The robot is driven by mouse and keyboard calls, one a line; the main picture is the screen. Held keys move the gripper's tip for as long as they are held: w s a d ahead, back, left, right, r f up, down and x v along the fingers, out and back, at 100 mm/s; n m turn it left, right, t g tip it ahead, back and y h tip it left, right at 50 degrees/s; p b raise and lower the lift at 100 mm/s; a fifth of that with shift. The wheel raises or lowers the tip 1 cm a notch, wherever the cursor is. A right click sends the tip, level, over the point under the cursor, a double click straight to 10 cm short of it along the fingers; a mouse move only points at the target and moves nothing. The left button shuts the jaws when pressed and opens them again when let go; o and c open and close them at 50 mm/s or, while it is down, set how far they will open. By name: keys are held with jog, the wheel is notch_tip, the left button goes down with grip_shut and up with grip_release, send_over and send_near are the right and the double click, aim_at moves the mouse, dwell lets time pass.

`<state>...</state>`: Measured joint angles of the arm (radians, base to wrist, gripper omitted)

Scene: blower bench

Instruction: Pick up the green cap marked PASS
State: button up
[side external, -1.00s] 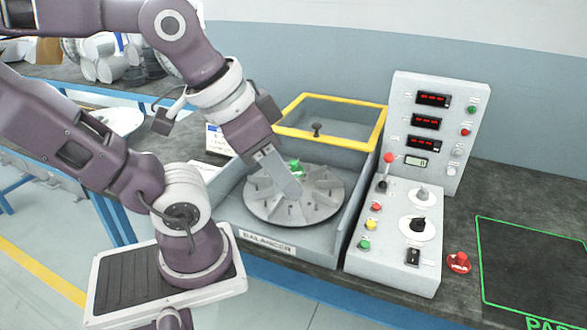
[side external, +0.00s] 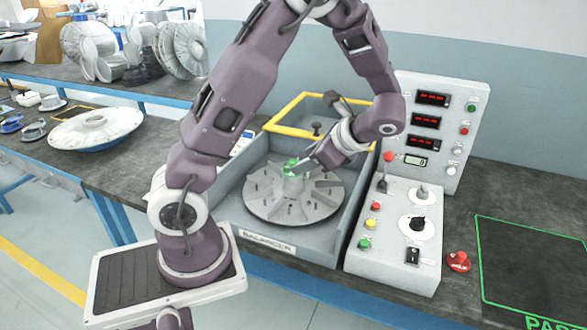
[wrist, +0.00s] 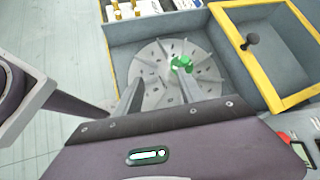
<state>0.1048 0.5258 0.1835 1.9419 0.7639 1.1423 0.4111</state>
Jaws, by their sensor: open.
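A small green cap (side external: 291,163) sits on top of the hub of the grey bladed disc (side external: 263,203) in the balancer. It also shows in the wrist view (wrist: 182,63); no lettering on it is readable. My gripper (side external: 298,172) is open and angled down close beside the cap from the right. In the wrist view my gripper's two fingers (wrist: 158,82) are apart, with nothing held between them. The cap appears at the tip of the right finger, not centred between the fingers. I cannot tell whether they touch.
A grey balancer tray (side external: 268,238) surrounds the disc, with a yellow-framed lid (side external: 278,126) and dark knob (side external: 316,128) behind. A control box (side external: 393,262) with buttons and displays stands right. Beyond is a red button (side external: 458,262) and a green-outlined dark area (side external: 530,262) partly lettered "PAS".

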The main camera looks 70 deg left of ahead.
aim_at(295, 161)
jog(key=a+f+m+y, duration=0.1)
jog(key=a+f, duration=0.1)
jog(key=a, duration=0.2)
jog(key=w+a+f+m+y, duration=0.1)
jog(key=a+f+m, duration=0.1)
jog(key=a+f, duration=0.1)
jog(key=a+f+m+y, duration=0.1)
jog(key=a+f+y, duration=0.1)
jog(key=a+f, duration=0.1)
jog(key=shift+w+a+m+g, duration=0.15)
jog(key=shift+a+m+g, duration=0.15)
jog(key=shift+a, duration=0.55)
grip_shut()
